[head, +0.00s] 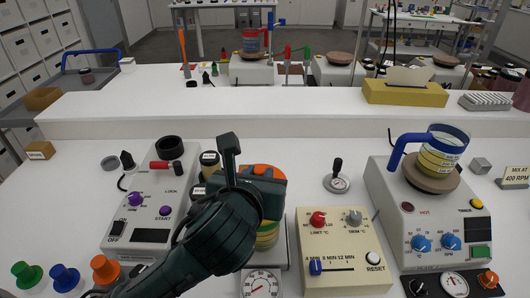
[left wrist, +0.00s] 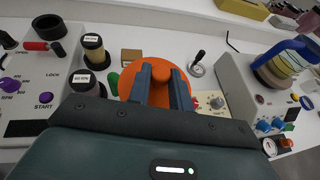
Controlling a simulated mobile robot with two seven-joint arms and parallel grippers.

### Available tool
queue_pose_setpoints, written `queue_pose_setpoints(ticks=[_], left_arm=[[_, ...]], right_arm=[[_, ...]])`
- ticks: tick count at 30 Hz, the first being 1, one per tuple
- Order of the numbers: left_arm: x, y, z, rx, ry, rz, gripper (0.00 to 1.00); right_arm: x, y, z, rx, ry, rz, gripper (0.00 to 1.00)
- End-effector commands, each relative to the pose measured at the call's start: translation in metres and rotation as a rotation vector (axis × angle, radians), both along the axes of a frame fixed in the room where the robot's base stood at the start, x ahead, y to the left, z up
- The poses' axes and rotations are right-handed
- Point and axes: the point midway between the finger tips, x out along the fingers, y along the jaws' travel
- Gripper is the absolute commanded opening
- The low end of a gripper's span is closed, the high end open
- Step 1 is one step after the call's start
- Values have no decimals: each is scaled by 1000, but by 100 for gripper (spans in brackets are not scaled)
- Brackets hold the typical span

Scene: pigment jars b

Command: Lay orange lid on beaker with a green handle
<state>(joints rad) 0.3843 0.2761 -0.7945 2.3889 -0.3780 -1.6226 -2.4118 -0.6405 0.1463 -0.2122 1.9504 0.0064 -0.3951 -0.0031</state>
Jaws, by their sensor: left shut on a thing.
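My left gripper (head: 262,178) is shut on the knob of the orange lid (head: 270,168). In the left wrist view the lid (left wrist: 132,82) lies flat below the two fingers (left wrist: 162,88). In the head view, a beaker with yellowish banded contents (head: 267,238) stands directly below the gripper, mostly hidden by it and my arm. A bit of green (left wrist: 113,78), likely its handle, shows beside the lid in the left wrist view. I cannot tell whether the lid touches the rim. My right gripper is not in view.
A blue-handled beaker (head: 442,152) stands on the hot plate (head: 395,205) at right. A control box (head: 340,275) is right of the covered beaker. A device with a black ring (head: 150,220) and small jars (head: 210,162) are at left. Green, blue and orange stoppers (head: 63,277) stand front left.

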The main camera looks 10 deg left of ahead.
Motion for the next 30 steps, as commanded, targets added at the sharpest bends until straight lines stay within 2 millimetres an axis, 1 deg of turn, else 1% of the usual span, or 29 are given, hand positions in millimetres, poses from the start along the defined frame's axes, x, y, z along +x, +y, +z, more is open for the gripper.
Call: queue_pose_setpoints(ticks=[15,23,30], left_arm=[[-1,1,-1,3,1,0,0],[-1,1,-23,3,3,0,0],[-1,1,-44,2,2,0,0]], right_arm=[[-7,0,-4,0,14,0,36],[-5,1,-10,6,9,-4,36],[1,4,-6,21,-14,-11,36]])
